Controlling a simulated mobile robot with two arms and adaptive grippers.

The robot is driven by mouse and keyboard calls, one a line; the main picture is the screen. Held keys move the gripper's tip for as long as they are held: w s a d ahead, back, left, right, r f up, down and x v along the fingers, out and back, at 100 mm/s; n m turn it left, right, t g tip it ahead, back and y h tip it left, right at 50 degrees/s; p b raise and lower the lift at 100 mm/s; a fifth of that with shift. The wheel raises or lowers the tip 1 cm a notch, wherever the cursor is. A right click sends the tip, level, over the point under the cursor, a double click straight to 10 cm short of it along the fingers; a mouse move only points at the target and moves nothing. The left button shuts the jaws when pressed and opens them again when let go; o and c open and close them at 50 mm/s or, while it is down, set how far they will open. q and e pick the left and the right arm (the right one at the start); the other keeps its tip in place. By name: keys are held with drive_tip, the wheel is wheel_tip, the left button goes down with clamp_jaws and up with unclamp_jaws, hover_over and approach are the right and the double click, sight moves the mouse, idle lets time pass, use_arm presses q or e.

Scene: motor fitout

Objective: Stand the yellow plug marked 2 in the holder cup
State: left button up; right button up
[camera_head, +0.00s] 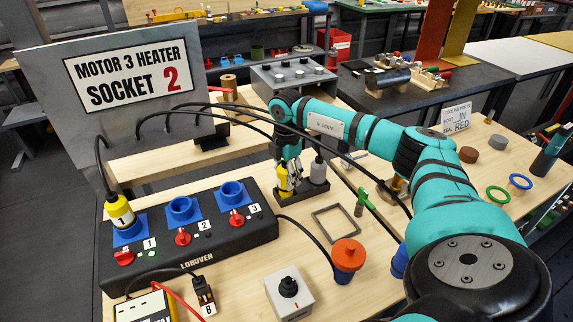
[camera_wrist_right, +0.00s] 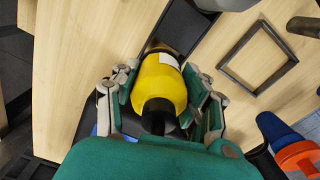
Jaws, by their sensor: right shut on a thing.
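My right gripper (camera_head: 286,176) is shut on a yellow plug (camera_head: 283,182), at the left end of the dark holder (camera_head: 313,194). The right wrist view shows the yellow plug (camera_wrist_right: 158,84) between the two fingers of the gripper (camera_wrist_right: 165,106), with a white label on its far side. The number on it is not readable. The plug looks roughly upright; I cannot tell whether its lower end sits in the cup or just above it. A grey plug (camera_head: 318,170) stands in the holder's right part. My left gripper is not in view.
The black socket box (camera_head: 200,250) has blue sockets and red switches; a yellow plug marked 1 (camera_head: 120,212) stands in its left socket. Black cables arch across the bench.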

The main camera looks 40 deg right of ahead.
drive_tip(key=shift+f+b, duration=0.55)
drive_tip(key=shift+f, duration=0.55)
drive_tip(key=o, duration=1.4)
drive_tip(key=shift+c, duration=0.2)
drive_tip(key=shift+r, duration=6.05)
